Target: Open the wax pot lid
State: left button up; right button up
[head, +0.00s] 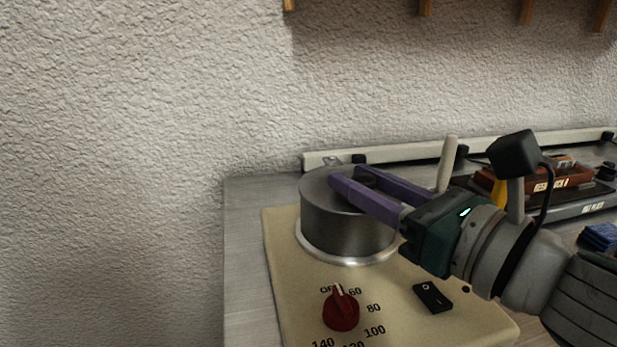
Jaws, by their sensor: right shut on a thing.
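The wax pot (346,233) is a dark grey metal cylinder with a bright rim at its foot, set in a cream heater base (288,270). Its flat grey lid (318,183) lies on top and looks closed. My right gripper (350,180) reaches in from the right over the lid, its purple fingers shut on a small dark knob at the lid's top, mostly hidden by the fingers. My left gripper is not in view.
A red dial (341,312) and a black switch (433,297) are on the base's front. A pale rail (400,153) runs along the back wall. Brown blocks (545,178) on a dark tray and a blue item (600,237) are at the right.

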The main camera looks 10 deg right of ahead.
grip_shut()
dwell(0.8)
